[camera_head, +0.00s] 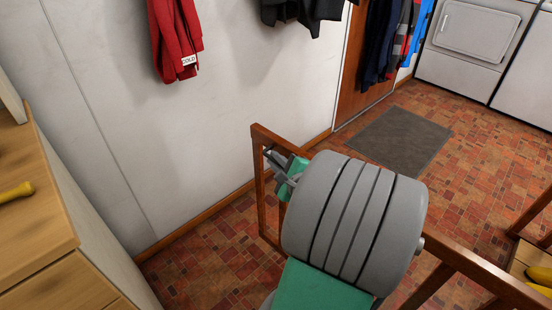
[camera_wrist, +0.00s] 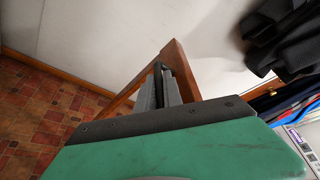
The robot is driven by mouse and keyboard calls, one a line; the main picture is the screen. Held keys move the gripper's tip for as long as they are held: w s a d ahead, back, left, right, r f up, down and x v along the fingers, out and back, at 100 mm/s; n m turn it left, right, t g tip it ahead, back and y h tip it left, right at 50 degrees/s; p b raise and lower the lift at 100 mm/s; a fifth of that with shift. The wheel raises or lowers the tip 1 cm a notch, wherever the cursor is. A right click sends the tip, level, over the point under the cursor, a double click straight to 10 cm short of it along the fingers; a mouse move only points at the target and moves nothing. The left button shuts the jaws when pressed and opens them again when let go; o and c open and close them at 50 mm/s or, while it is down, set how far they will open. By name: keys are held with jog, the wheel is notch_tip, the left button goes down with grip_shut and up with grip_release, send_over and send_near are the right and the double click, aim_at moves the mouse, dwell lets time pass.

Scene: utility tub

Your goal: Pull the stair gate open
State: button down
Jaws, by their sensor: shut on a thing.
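The stair gate (camera_head: 261,200) is a brown wooden frame. Its end post stands near the white wall, and its top rail runs to the lower right in the head view. My gripper (camera_head: 271,157) is at the top of the gate by the end post and is shut on the gate. In the wrist view the grey fingers (camera_wrist: 160,88) meet the gate's wooden corner (camera_wrist: 178,62), with a dark part beside them. My grey and green arm hides the middle of the gate, and the exact grip spot is hard to see.
A wooden cabinet (camera_head: 40,190) with a yellow object (camera_head: 16,192) stands at the left. Clothes (camera_head: 175,40) hang on the wall. A grey mat (camera_head: 402,140) lies on the open brick-patterned floor by a brown door. White appliances (camera_head: 470,35) stand at the back right.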

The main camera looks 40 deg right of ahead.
jog(key=c, duration=1.5)
grip_release()
jog(key=shift+s, duration=0.1)
jog(key=p+v, duration=0.2)
jog(key=v, duration=0.5)
jog(key=shift+s, duration=0.3)
jog(key=shift+a+r, duration=0.15)
jog(key=shift+r, duration=0.05)
